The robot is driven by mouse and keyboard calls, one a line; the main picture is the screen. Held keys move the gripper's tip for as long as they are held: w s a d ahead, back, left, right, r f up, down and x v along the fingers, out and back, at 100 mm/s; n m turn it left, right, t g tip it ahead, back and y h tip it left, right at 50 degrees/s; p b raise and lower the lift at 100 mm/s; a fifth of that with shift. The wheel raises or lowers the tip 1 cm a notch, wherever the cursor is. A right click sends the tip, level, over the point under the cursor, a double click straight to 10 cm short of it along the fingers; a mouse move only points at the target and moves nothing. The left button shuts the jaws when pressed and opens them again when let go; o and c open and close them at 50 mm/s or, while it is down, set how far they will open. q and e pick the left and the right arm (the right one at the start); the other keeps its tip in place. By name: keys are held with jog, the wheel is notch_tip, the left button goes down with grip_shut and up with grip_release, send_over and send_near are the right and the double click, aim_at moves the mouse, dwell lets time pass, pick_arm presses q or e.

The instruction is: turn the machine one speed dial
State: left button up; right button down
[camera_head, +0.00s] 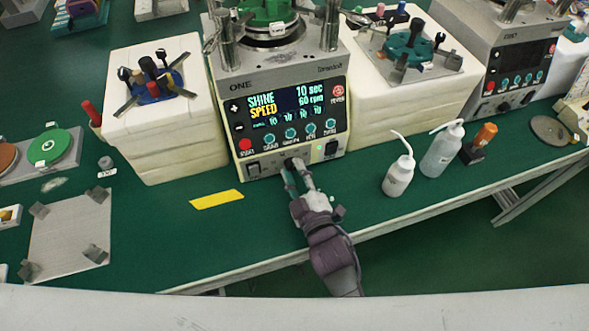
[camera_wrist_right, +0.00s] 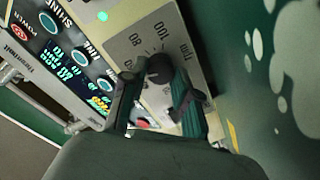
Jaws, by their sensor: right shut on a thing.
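Machine one (camera_head: 222,90) stands on the green bench with its screen lit, reading SHINE SPEED, 10 sec and 60 rpm. My right gripper (camera_head: 293,174) reaches up to the lower front panel of this machine. In the right wrist view, the speed dial (camera_wrist_right: 160,67) is a round black knob on a pale plate with a printed number scale around it. My right gripper (camera_wrist_right: 158,82) is shut on the dial, one finger on each side. In the head view the fingers mostly hide the dial. My left gripper is not in view.
White block stacks (camera_head: 180,150) flank the machine closely. Two white squeeze bottles (camera_head: 399,176) and an orange-topped item (camera_head: 485,135) stand to the right. A yellow strip (camera_head: 216,199) lies left of my arm. The bench front is otherwise clear.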

jog(key=shift+f+m, duration=0.1)
jog(key=shift+m, duration=0.4)
jog(key=c, duration=0.9)
grip_release()
jog(key=shift+o, duration=0.2)
jog(key=v, duration=1.2)
